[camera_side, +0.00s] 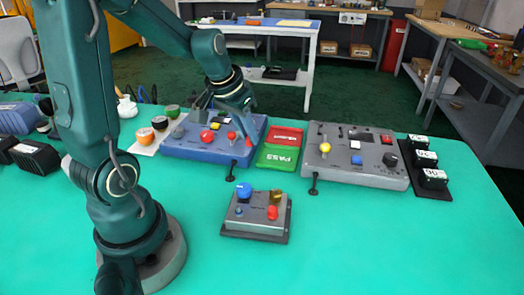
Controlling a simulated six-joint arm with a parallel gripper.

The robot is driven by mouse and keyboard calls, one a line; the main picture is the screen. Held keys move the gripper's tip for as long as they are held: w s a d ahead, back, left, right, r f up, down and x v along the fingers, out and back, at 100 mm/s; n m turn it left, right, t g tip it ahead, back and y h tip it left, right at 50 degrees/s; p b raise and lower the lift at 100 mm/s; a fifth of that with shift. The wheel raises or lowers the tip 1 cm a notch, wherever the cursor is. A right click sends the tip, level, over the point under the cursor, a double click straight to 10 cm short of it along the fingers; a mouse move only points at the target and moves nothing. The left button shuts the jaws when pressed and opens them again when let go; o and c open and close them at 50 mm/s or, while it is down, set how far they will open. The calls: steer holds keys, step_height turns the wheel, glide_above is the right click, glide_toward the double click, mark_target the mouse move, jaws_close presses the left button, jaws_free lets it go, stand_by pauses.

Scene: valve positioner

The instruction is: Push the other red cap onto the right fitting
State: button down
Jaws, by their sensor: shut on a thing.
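My gripper (246,130) points down over the right part of the blue control box (183,151), apart from the small grey unit in front. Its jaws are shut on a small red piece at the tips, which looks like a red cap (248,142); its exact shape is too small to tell. The small grey unit (262,231) stands on the green table nearer the camera. It carries a blue knob (243,190), a brass-coloured part (277,197), a small blue part (239,211) and a red cap (272,213) at its front right. I cannot tell which part is the right fitting.
Green and red trays (277,158), the green one marked PASS, lie right of the blue box. A larger grey control box (356,174) with a yellow knob stands farther right, beside black numbered blocks (432,178). The green table (370,245) is clear at front right.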

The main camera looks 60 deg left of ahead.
steer(key=s+d+r+m+g+h, duration=0.2)
steer(key=s+d+m+g+h, duration=0.55)
steer(key=m, duration=1.45)
steer(key=shift+s+d+f+t+y, duration=0.25)
steer(key=shift+d+f+t, duration=0.35)
steer(key=shift+f, duration=0.25)
steer(key=shift+s+d+f+t+y, duration=0.25)
steer(key=shift+d+f+t, duration=0.2)
steer(key=shift+d+f, duration=0.35)
steer(key=shift+s+d+f+t+y, duration=0.25)
steer(key=shift+d+f+t, duration=0.3)
steer(key=shift+f, duration=0.35)
steer(key=shift+f, duration=0.75)
steer(key=c, duration=0.7)
jaws_free()
steer(key=shift+c, duration=0.2)
